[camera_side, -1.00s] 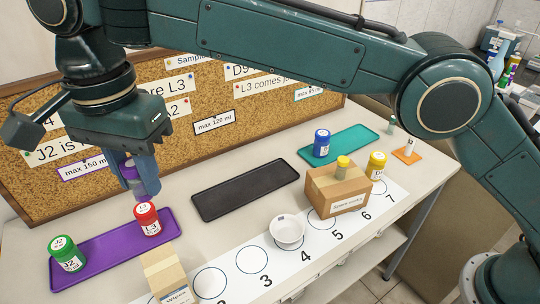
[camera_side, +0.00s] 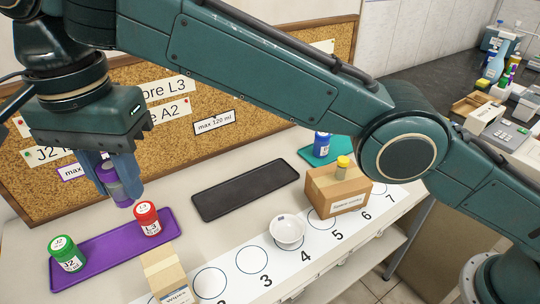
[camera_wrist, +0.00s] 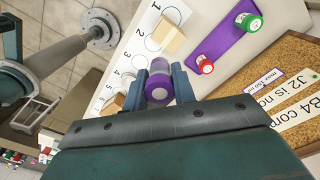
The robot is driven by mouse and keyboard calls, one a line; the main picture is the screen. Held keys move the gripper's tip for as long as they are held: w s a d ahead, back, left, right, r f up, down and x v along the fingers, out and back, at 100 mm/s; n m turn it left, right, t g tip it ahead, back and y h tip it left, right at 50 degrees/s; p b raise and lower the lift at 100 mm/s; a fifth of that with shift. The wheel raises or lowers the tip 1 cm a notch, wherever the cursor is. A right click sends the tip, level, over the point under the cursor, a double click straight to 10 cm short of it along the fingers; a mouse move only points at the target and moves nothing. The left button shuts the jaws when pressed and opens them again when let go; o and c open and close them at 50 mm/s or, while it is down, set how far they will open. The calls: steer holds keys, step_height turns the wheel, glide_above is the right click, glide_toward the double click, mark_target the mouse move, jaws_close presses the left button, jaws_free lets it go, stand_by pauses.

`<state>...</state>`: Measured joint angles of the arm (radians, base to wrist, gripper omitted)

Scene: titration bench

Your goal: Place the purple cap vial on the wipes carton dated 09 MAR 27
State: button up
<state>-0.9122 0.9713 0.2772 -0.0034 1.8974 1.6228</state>
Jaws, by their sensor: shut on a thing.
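My gripper (camera_side: 118,182) is shut on the purple cap vial (camera_side: 109,182), held in the air above the purple tray. In the wrist view the vial (camera_wrist: 159,86) sits between the two blue fingers, its purple cap facing the camera. The wipes carton (camera_side: 166,272) is a tan box at the front, at the left end of the numbered strip, cut off by the lower picture edge. It also shows in the wrist view (camera_wrist: 172,42), apart from the vial. Its label is partly visible, but no date can be read.
The purple tray (camera_side: 102,252) bears a red vial (camera_side: 147,218) and a green vial (camera_side: 67,254). A second carton (camera_side: 336,196) has a yellow-capped vial (camera_side: 342,167) on top. A white bowl (camera_side: 287,231) stands on the strip. The black tray (camera_side: 245,189) is empty.

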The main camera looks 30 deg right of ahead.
steer(key=shift+f, duration=0.1)
steer(key=shift+f, duration=7.7)
steer(key=shift+f, duration=0.1)
steer(key=shift+f, duration=2)
steer(key=shift+f, duration=0.1)
steer(key=o, duration=1)
step_height(320, 180, up, 12)
steer(key=shift+r, duration=0.1)
